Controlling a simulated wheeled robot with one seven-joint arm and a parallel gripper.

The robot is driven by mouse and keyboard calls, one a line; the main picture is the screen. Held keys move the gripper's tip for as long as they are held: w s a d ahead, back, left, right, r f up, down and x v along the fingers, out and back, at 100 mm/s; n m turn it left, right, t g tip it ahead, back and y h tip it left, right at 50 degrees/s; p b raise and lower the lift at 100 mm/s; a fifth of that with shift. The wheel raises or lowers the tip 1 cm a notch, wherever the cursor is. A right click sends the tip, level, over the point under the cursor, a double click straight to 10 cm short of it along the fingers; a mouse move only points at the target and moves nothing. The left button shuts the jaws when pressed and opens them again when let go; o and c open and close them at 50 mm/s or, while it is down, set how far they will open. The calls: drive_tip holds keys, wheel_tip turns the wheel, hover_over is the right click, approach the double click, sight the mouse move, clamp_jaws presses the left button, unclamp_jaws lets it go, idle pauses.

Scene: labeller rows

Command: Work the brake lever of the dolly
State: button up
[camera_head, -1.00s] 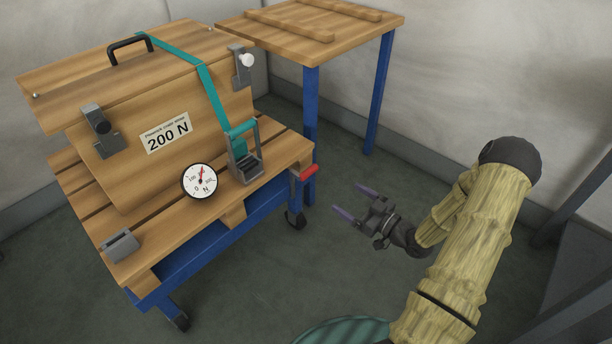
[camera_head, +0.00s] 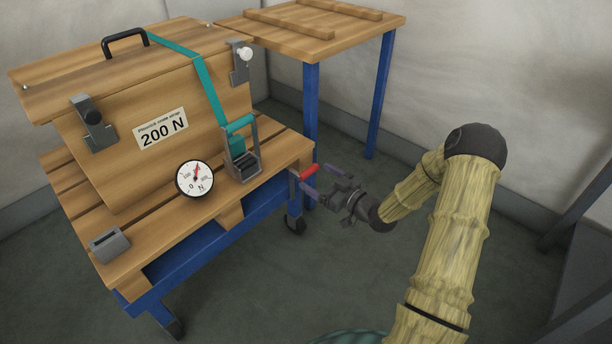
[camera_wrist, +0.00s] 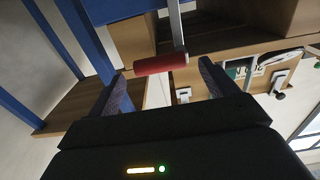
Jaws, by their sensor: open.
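The dolly (camera_head: 215,243) has a slatted wooden deck on a blue frame with casters. Its brake lever is a red grip (camera_head: 309,171) on a grey metal arm at the deck's right corner. My gripper (camera_head: 317,181) is open and empty, right at the lever from the right side. In the wrist view the red grip (camera_wrist: 160,64) lies crosswise in the gap between the two purple fingertips, or just beyond them; the exact depth is unclear. Neither finger clearly touches it. The grey lever arm (camera_wrist: 177,25) also shows there.
A wooden crate (camera_head: 190,95) with a teal strap (camera_head: 207,90), a ratchet buckle (camera_head: 243,162) and a round gauge (camera_head: 195,178) stands on the deck. A wooden table (camera_head: 320,45) with blue legs stands behind.

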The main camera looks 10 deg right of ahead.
sight(312, 173)
drive_tip(key=b+x, duration=0.1)
drive_tip(key=x, duration=0.3)
drive_tip(key=shift+w+a+f+b, duration=0.1)
drive_tip(key=shift+w+f+b, duration=0.05)
drive_tip(key=shift+b, duration=0.25)
drive_tip(key=shift+w+a, duration=0.3)
drive_tip(key=shift+w, duration=0.2)
drive_tip(key=c, duration=1.3)
drive_tip(key=shift+d, duration=0.1)
